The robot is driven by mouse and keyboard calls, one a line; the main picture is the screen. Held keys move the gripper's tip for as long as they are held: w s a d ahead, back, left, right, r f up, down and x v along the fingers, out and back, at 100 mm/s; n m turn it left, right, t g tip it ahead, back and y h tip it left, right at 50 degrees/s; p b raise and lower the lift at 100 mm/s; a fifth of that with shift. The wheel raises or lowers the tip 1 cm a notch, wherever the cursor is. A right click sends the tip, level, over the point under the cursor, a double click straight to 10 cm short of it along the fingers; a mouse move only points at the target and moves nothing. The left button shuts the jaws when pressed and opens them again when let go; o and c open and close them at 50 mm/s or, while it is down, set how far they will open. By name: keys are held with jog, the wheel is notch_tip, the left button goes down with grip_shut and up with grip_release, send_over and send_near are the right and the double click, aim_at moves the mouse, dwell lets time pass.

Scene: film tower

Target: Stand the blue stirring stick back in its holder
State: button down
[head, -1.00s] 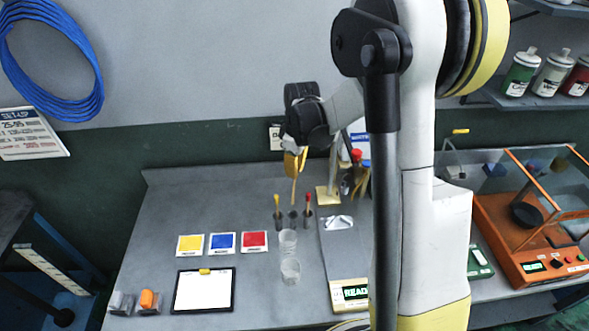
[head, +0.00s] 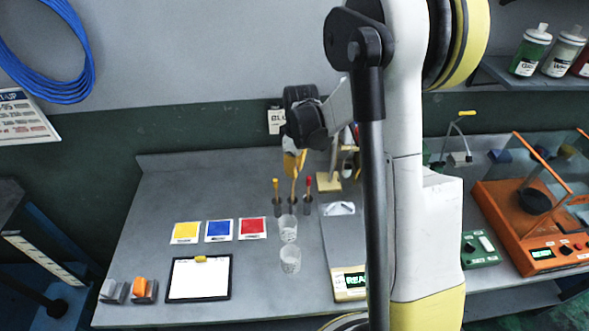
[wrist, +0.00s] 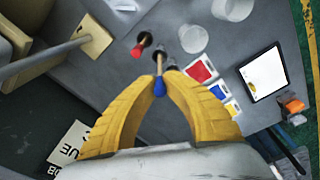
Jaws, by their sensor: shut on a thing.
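My gripper (head: 294,165) is shut on the blue stirring stick (wrist: 160,87), with its yellow fingertips around the blue end. The pale shaft (head: 293,190) hangs roughly upright below the fingers. Its lower end is at the mouth of the middle dark tube of the holder (head: 293,209). I cannot tell how deep it sits. A yellow-ended stick (head: 276,187) stands in the left tube and a red-ended stick (head: 308,184) in the right tube. In the wrist view the red-ended stick (wrist: 138,50) is close to the left of the held one.
Two clear cups (head: 288,228) stand just in front of the holder. Yellow, blue and red cards (head: 219,231) and a clipboard (head: 200,281) lie to the left. A scale with a display (head: 345,255) and a stand with a wooden base (head: 328,182) are to the right.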

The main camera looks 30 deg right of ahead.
aim_at(294, 185)
jog(key=shift+f+b, duration=1.7)
jog(key=shift+f, duration=0.4)
